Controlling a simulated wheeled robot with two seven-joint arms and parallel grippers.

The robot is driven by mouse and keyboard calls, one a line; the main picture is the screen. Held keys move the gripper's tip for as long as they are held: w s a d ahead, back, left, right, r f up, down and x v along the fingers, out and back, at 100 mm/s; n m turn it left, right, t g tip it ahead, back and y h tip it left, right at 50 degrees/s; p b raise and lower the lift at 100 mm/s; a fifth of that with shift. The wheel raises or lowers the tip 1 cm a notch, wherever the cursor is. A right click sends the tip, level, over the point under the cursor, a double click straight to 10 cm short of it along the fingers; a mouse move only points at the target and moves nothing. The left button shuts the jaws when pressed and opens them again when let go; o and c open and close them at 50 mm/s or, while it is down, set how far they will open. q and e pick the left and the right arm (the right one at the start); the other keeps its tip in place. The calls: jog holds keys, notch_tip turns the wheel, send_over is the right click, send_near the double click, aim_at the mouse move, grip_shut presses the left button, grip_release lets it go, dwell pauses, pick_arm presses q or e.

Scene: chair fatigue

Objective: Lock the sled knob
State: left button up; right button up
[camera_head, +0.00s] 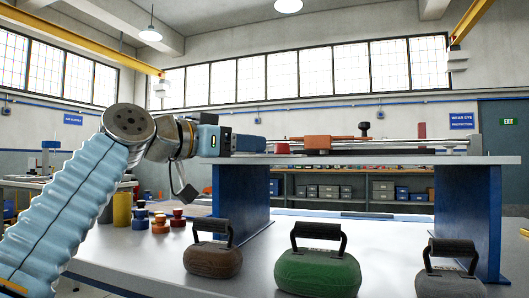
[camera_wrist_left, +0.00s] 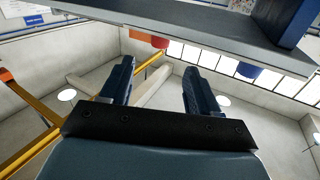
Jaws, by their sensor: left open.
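An orange-brown sled (camera_head: 322,143) sits on rails above the raised grey shelf (camera_head: 400,159). A dark upright knob (camera_head: 364,128) stands toward its right end; I cannot tell if it is locked. A low red knob (camera_head: 282,148) is at the sled's left. My left gripper (camera_head: 250,144) is at the shelf's left end, pointing right, short of the red knob and apart from it. In the left wrist view its two fingers (camera_wrist_left: 157,85) are spread with nothing between them. A red round part (camera_wrist_left: 160,41) shows beyond, beside the shelf edge (camera_wrist_left: 190,42). My right gripper is not in view.
Blue uprights (camera_head: 240,200) carry the shelf over a white table. Brown (camera_head: 212,262), green (camera_head: 318,274) and grey (camera_head: 450,285) handled weights stand in front. Several small coloured weights (camera_head: 160,223) stand at left. A red cylinder (camera_head: 422,130) rises behind the rails.

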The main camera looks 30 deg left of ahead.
pick_arm(q)
jog(key=shift+v, duration=2.25)
